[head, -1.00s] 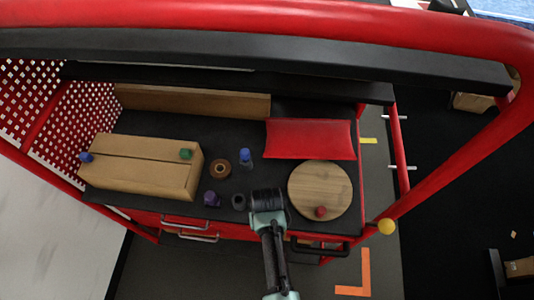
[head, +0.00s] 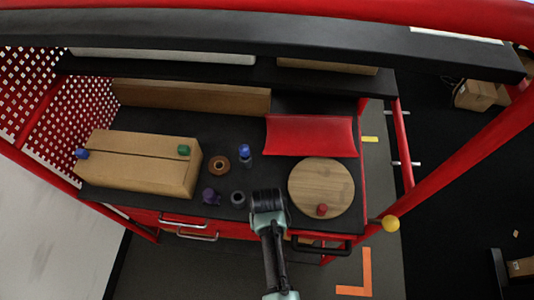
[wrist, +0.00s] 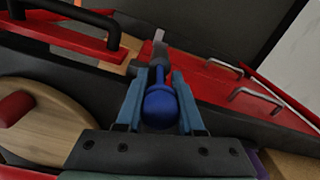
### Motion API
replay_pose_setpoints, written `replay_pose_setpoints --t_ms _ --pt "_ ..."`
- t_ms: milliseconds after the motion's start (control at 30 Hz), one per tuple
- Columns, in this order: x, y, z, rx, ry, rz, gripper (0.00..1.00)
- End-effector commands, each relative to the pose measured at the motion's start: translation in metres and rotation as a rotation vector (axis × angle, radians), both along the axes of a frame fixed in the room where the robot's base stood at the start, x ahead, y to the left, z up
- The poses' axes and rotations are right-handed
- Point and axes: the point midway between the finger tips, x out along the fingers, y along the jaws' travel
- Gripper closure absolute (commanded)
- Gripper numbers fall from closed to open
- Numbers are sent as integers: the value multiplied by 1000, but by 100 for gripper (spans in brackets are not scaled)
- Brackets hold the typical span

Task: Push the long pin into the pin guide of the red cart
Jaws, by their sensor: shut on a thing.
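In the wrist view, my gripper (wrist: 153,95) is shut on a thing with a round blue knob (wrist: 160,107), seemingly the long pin. A grey metal piece (wrist: 158,45) shows beyond the fingertips; I cannot tell if it is the pin's end or part of the cart. In the head view, my gripper (head: 268,200) is at the front edge of the red cart's black top (head: 180,128), left of the round wooden board; its fingers and the held pin are hidden. I cannot clearly make out the pin guide.
A cardboard box (head: 140,168) stands at left on the top. A brown ring (head: 220,166), a blue-capped piece (head: 244,152), a purple piece (head: 210,196) and a dark ring (head: 238,199) stand between. The wooden board (head: 310,183) carries a red knob (head: 322,210). A yellow ball (head: 390,224) sits at right.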

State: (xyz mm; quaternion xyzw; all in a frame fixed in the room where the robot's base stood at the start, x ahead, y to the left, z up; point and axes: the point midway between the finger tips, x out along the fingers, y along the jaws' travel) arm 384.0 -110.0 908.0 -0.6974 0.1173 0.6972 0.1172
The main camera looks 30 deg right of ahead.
Motion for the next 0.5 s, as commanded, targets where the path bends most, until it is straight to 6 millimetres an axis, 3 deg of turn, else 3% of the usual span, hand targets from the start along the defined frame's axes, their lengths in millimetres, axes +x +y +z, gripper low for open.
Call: replay_pose_setpoints --t_ms 500 --pt "0 0 -14 0 0 0 100"
